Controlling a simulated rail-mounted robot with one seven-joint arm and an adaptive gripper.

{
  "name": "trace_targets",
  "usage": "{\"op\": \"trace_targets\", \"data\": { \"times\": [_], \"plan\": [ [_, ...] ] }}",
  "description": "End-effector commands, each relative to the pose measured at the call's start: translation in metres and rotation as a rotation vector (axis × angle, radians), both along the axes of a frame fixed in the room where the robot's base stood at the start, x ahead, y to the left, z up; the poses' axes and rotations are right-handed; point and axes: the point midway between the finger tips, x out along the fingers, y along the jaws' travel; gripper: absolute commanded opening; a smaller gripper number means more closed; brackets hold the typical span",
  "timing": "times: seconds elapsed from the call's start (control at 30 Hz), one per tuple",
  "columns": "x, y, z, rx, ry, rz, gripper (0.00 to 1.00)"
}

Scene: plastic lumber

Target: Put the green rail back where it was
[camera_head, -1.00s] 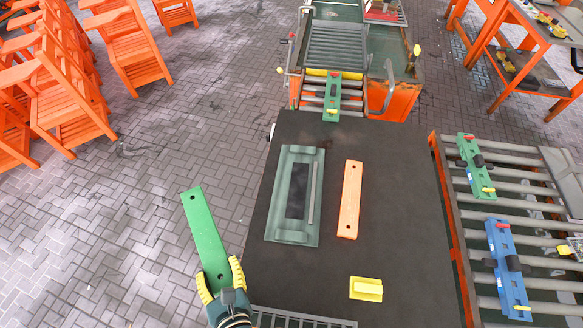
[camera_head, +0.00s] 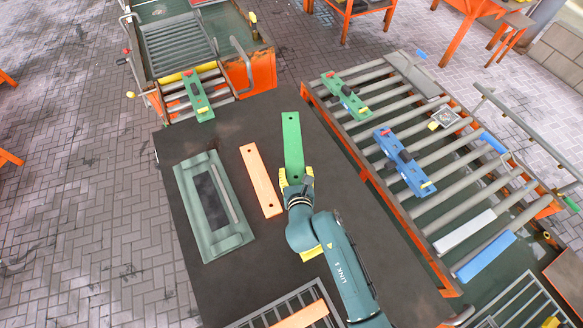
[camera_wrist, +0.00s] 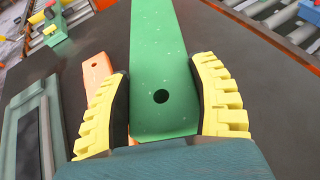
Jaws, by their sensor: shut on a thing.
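The green rail (camera_head: 292,143) is a flat green bar with a hole near each end. My gripper (camera_head: 296,178) is shut on its near end, and the rail points away over the dark table (camera_head: 262,115), right of the orange rail. In the wrist view the yellow fingers of my gripper (camera_wrist: 165,105) stand on both sides of the green rail (camera_wrist: 158,60), with its hole between them. I cannot tell whether the rail touches the table or hangs just above it.
An orange rail (camera_head: 260,180) lies on the table, left of the green rail. A grey-green tray (camera_head: 236,238) lies further left. A roller conveyor (camera_head: 376,123) with green and blue fixtures runs along the right. Another roller stand (camera_head: 190,92) adjoins the far edge.

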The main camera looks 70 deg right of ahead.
Motion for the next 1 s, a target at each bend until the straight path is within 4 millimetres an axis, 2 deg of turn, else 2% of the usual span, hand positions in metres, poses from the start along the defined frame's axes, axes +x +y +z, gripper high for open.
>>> {"op": "trace_targets", "data": {
  "times": [0.1, 0.2, 0.37, 0.5, 0.87, 0.9, 0.93, 1.0],
  "plan": [
    [0.001, 0.0, -0.032, -0.001, 0.002, 0.002, 0.22],
    [0.001, 0.0, -0.049, -0.003, 0.001, 0.003, 0.22],
    [0.002, 0.0, -0.066, -0.004, -0.001, 0.004, 0.22],
    [0.001, 0.0, -0.091, -0.002, 0.0, 0.004, 0.22],
    [0.001, 0.0, -0.095, -0.002, 0.0, 0.004, 0.22],
    [0.0, 0.001, -0.097, 0.002, 0.003, 0.002, 0.67],
    [0.0, 0.001, -0.097, 0.002, 0.003, 0.002, 0.73],
    [0.0, 0.001, -0.097, 0.002, 0.003, 0.002, 0.75]
  ]
}}
